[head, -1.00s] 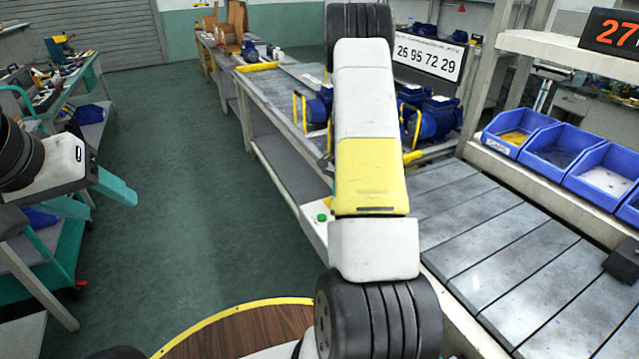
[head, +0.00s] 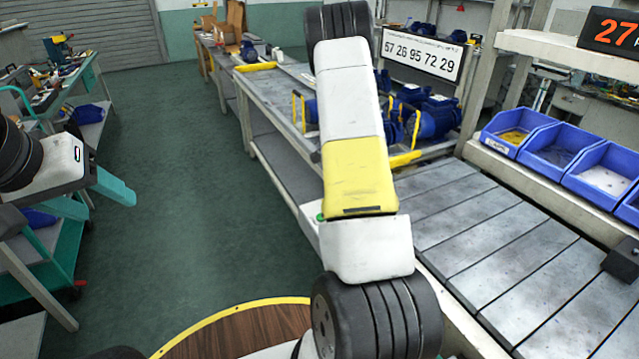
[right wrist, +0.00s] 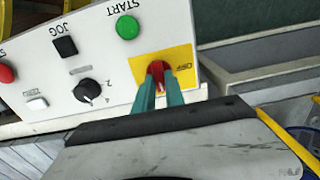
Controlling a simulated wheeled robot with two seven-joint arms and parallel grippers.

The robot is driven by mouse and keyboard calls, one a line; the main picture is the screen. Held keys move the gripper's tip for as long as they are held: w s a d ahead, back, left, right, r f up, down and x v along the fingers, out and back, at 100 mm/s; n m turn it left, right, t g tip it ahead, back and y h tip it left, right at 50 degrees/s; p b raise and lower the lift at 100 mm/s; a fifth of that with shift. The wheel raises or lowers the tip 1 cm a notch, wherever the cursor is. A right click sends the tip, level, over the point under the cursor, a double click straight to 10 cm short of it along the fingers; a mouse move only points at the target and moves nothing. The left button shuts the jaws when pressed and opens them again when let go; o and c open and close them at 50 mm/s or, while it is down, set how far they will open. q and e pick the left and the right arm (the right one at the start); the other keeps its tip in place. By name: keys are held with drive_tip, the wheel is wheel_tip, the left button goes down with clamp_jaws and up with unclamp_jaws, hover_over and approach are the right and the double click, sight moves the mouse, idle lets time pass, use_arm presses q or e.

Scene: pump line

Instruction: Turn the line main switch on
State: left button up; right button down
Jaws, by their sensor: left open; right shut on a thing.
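The line main switch is a red handle (right wrist: 157,72) on a yellow plate (right wrist: 180,64) of a white control panel (right wrist: 108,98) in the right wrist view. My right gripper (right wrist: 158,84) has its teal fingers on both sides of the red handle and is shut on it. The fingers hide part of the handle, so its exact angle is hard to tell. In the head view my right arm covers most of the panel and the right gripper is hidden. My left gripper (head: 116,186) is open and empty at the left, away from the panel.
On the panel, a green START button (right wrist: 127,27), a black JOG button (right wrist: 65,46), a knob (right wrist: 87,92) and a red button (right wrist: 5,73) sit near the switch. The slatted conveyor (head: 500,240) and blue bins (head: 515,130) are at the right. The green floor is clear.

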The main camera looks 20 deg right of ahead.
drive_tip(key=c, duration=1.4)
unclamp_jaws()
drive_tip(key=shift+r, duration=3.9)
